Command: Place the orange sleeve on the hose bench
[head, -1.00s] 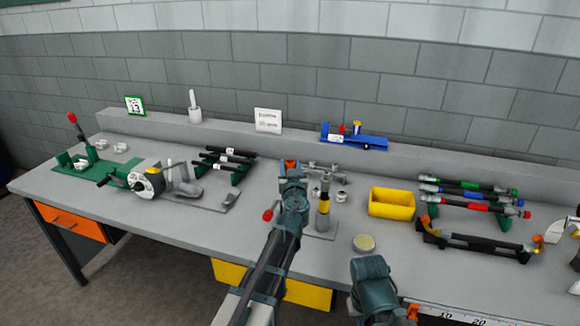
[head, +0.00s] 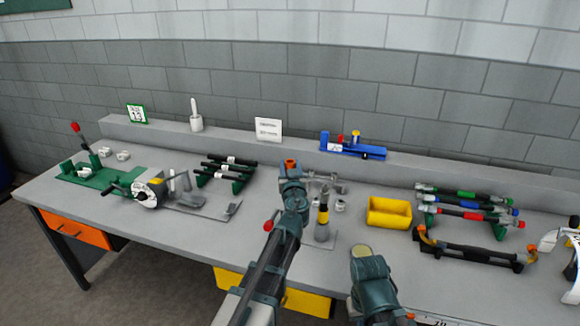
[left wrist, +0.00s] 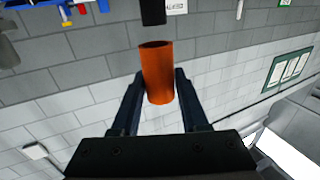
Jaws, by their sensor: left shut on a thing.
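The orange sleeve (head: 290,162) is a short open tube. My left gripper (head: 291,170) is shut on it, near the middle of the head view. In the left wrist view the sleeve (left wrist: 158,72) stands between the two dark fingers (left wrist: 158,95), with its open end away from the palm. The sleeve appears held above the bench, with wall behind it in the wrist view. The hose bench (head: 330,262) is the long grey table, its front part bare around my arms.
A yellow bin (head: 389,213) stands right of the left gripper, beside a small post tool (head: 323,215). A crimper (head: 150,190) sits at left. A blue tool (head: 352,148) lies on the back ledge.

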